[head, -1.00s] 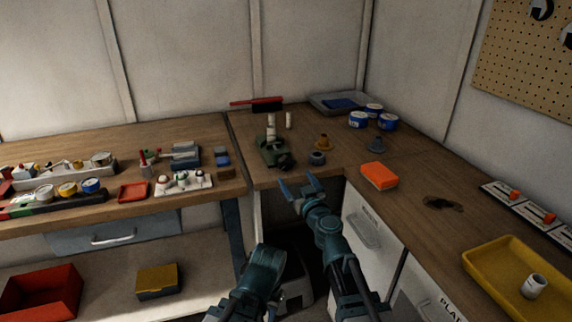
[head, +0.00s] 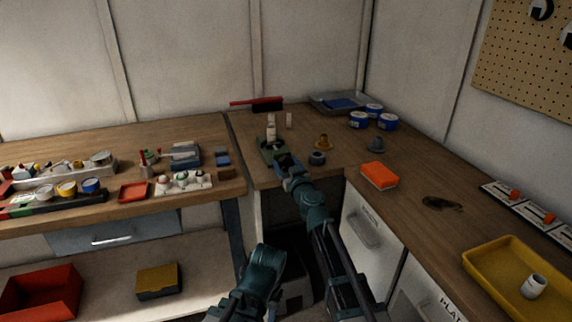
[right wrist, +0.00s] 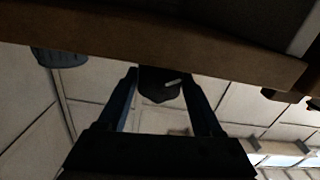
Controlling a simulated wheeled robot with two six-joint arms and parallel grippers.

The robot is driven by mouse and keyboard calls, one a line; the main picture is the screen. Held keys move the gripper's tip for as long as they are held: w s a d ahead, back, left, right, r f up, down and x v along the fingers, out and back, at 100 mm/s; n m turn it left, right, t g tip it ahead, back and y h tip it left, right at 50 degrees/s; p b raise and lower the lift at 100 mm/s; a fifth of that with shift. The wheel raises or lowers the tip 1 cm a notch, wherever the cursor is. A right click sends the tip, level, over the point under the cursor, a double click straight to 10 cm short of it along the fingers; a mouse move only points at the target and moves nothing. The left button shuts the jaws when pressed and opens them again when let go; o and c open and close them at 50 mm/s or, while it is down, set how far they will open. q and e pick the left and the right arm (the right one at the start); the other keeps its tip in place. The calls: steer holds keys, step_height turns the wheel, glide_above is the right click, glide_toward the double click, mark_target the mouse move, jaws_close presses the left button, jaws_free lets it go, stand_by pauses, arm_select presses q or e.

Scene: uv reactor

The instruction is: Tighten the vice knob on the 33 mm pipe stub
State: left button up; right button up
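The green vice (head: 267,142) stands near the front edge of the bench corner. The white pipe stub (head: 271,130) stands upright at it. My right gripper (head: 283,164) is at the vice's near side and covers its front in the head view. In the right wrist view, a dark knob (right wrist: 160,88) with a pale mark lies between the spread fingers of the right gripper (right wrist: 160,90). The fingers are open on either side of it; I cannot tell whether they touch it.
A grey-blue ring (head: 317,158) sits just right of my gripper, with an orange flanged part (head: 323,142) behind it. A second white stub (head: 289,120) stands behind. An orange block (head: 379,175) lies further right. The bench's front edge is close below the arm.

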steer(key=c, duration=0.9)
steer(key=shift+o, duration=0.2)
steer(key=shift+m, duration=0.3)
steer(key=shift+d+m, duration=0.1)
steer(key=shift+m, duration=3)
steer(key=o, duration=1.4)
steer(key=shift+c, duration=0.2)
